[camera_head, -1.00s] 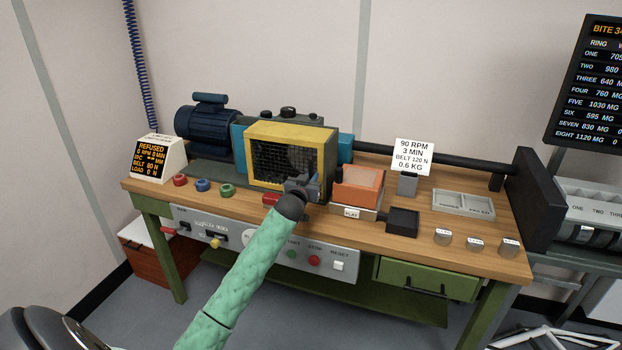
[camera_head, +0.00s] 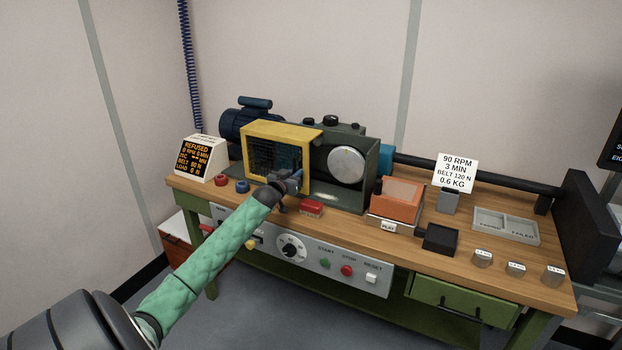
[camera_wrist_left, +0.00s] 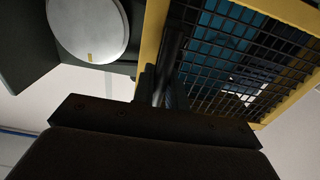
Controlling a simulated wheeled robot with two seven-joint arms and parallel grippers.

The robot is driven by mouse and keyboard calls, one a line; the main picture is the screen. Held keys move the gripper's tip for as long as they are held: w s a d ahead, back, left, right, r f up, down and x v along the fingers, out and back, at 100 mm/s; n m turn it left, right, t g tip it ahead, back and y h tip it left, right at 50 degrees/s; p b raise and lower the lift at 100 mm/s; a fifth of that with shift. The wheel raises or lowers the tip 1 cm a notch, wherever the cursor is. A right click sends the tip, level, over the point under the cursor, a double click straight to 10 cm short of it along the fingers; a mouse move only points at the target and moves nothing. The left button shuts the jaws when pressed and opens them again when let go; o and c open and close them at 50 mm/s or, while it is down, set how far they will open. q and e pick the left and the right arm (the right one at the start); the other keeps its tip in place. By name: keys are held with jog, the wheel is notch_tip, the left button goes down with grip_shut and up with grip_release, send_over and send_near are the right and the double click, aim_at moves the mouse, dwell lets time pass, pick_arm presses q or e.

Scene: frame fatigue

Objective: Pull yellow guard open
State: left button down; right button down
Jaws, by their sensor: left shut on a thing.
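The yellow guard (camera_head: 310,168) is a yellow frame with dark mesh on the front of the machine on the bench. It stands swung to the left, and the round silver disc (camera_head: 346,160) in the dark housing shows to its right. In the left wrist view, the dark fingers (camera_wrist_left: 165,90) sit against the guard's yellow edge (camera_wrist_left: 152,40), with mesh on the right and the disc on the left. My right gripper is not in view.
A red block (camera_head: 311,208) lies on the bench just below the guard. Red and blue round knobs (camera_head: 242,186) sit left of the guard. A display (camera_head: 200,158) reads REFUSED.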

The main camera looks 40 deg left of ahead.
pick_arm(q)
jog(key=shift+s+a+r, duration=0.1)
jog(key=shift+s+a, duration=0.05)
jog(key=shift+a, duration=0.5)
jog(key=shift+s+a, duration=0.15)
jog(key=shift+a, duration=0.45)
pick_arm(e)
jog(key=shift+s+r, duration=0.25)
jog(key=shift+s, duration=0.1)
